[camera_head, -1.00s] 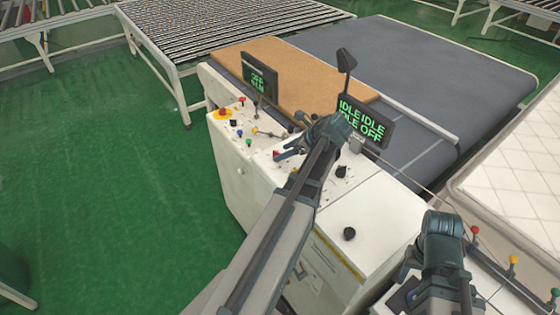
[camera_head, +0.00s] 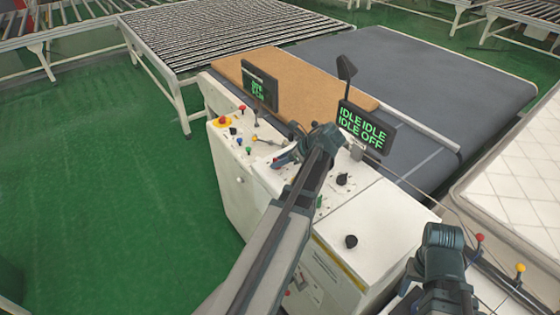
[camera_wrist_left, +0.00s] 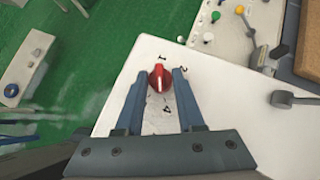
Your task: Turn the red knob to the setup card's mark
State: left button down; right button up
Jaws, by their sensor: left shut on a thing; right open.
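The red knob (camera_wrist_left: 160,78) sits on a white panel (camera_wrist_left: 215,115) in the left wrist view, its pale pointer line up toward the mark 1. Marks 1, 2 and 4 show around it; a mark 3 is not visible. My left gripper (camera_wrist_left: 163,75) is shut on the knob, one finger on each side. In the head view my left gripper (camera_head: 283,160) is over the white console, and the knob cannot be made out clearly there. My right gripper (camera_head: 449,292) is low at the right, open, its fingertips hard to see. I cannot identify the setup card.
Displays reading IDLE and OFF (camera_head: 366,126) and a smaller dark display (camera_head: 260,86) stand behind the console. Black knobs (camera_head: 351,241), a red-and-yellow button (camera_head: 223,121) and small levers are around. A tan board (camera_head: 310,75) lies on the grey conveyor (camera_head: 420,75).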

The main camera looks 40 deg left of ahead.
pick_arm(q)
jog(key=shift+w+n+g, duration=0.2)
jog(key=shift+n+g, duration=0.1)
jog(key=shift+n, duration=0.1)
jog(key=shift+s+n+g, duration=0.1)
jog(key=shift+n+g, duration=0.3)
jog(key=shift+n, duration=0.1)
jog(key=c, duration=0.5)
grip_release()
jog(key=shift+r, duration=0.1)
jog(key=shift+p+v, duration=4.9)
jog(key=shift+v, duration=1.95)
